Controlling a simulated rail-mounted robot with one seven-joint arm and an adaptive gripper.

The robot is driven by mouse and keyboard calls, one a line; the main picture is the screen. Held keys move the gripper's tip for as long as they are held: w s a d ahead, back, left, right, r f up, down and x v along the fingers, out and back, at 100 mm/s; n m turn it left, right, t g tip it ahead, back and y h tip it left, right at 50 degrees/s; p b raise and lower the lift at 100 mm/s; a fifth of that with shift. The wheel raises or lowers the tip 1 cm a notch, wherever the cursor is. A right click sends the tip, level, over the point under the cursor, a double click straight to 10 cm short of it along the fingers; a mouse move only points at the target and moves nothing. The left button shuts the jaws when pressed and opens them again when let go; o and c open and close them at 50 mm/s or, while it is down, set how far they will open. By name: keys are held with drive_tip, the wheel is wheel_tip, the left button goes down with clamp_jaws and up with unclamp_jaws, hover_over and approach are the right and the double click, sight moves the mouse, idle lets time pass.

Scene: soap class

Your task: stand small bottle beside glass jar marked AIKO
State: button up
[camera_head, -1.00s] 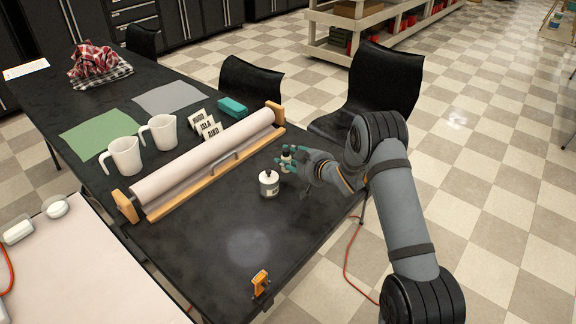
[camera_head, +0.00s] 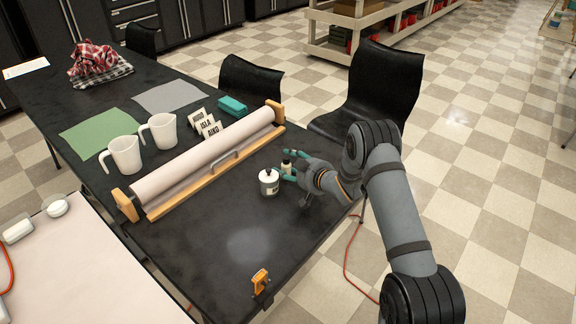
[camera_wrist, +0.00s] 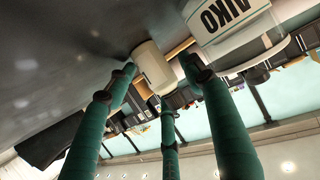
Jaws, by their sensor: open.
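A paper roll in a wooden holder (camera_head: 205,158) lies left of the jar. Name cards (camera_head: 208,124), two white mugs (camera_head: 124,156) and a teal case (camera_head: 232,106) are behind it. An orange clamp (camera_head: 260,282) sits at the front edge. The table in front of the jar is clear.

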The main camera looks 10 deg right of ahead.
drive_tip(key=shift+r, duration=0.1)
drive_tip(key=shift+r, duration=0.15)
drive_tip(key=b+v, duration=0.1)
drive_tip(key=v, duration=1.1)
